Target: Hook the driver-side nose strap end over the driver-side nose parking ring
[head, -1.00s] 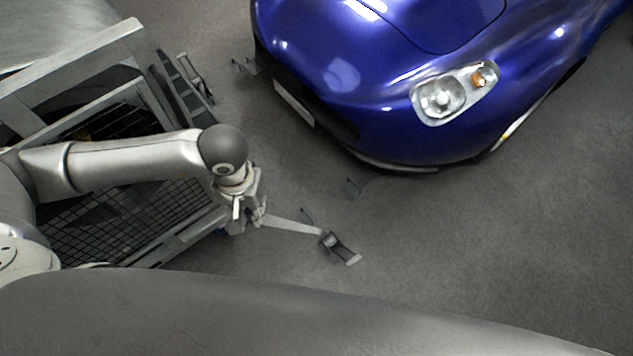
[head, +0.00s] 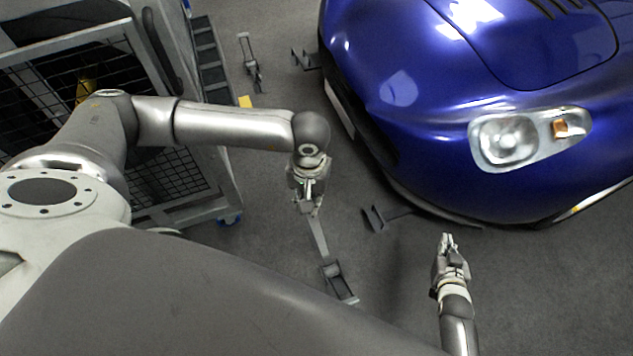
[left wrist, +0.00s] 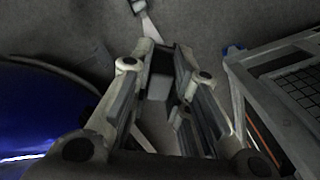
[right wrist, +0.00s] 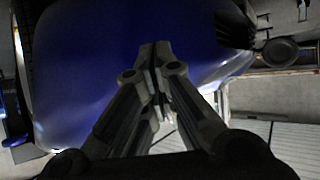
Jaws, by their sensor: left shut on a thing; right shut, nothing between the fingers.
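My left gripper (head: 309,205) is shut on the end of a grey strap (head: 319,240), above the floor and left of the car's nose. The strap runs down to a dark ratchet-like fitting (head: 334,275). In the left wrist view the strap (left wrist: 146,22) leads away beyond the fingers (left wrist: 163,95); the fingers partly hide its held end. A dark upright bracket (head: 374,218) by the near nose corner seems to be the parking ring, to the right of and apart from my left gripper. My right gripper (head: 447,240) is shut and empty, right of that bracket.
The blue car (head: 420,120) fills the upper right; its bumper is close to the bracket. A second bracket (head: 305,58) and fitting (head: 250,68) are farther back. A wheeled metal frame with mesh (head: 180,185) stands left.

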